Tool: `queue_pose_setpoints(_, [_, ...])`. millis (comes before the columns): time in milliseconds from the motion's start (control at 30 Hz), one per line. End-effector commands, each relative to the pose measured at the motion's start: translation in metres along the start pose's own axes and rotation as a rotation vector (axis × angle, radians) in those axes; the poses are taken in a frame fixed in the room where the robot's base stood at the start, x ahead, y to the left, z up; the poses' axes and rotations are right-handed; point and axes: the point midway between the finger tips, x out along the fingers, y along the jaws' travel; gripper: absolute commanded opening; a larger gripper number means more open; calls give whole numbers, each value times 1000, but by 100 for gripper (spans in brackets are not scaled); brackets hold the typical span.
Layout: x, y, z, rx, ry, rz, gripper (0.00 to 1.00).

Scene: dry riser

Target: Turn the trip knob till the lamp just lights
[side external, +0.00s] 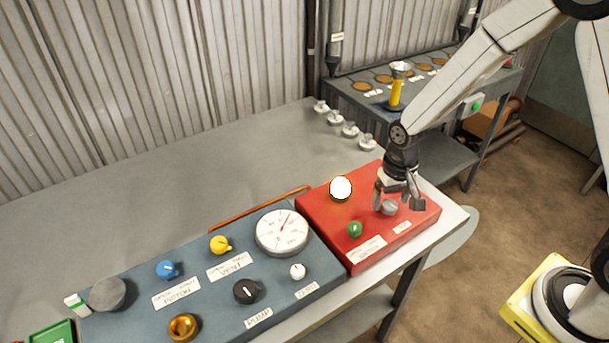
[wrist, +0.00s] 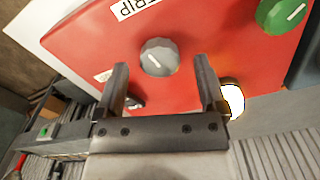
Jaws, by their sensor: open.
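The trip knob (wrist: 159,57) is grey and round with a white pointer line, on a red panel (side external: 322,213). A TRIP label (wrist: 135,8) lies near it in the wrist view. In the side view the knob (side external: 389,208) shows between the fingers. My gripper (side external: 397,205) is open and points down over the knob. In the wrist view its fingertips (wrist: 161,66) lie either side of the knob's near edge; I cannot tell whether they touch it. The lamp (side external: 340,188) is bright white and looks lit; it also shows in the wrist view (wrist: 234,98), partly behind a finger.
A green knob (side external: 355,229) stands on the red panel beside the trip knob. A blue-grey panel (side external: 215,287) with a dial gauge (side external: 283,232) and several knobs adjoins it. Small white-grey fittings (side external: 350,130) stand behind. The bench (side external: 150,215) behind the panels is mostly clear.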

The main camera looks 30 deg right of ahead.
Motion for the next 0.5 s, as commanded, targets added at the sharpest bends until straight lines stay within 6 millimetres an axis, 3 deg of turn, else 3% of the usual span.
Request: queue_pose_setpoints(500, [11, 0, 0, 0, 1, 0, 91])
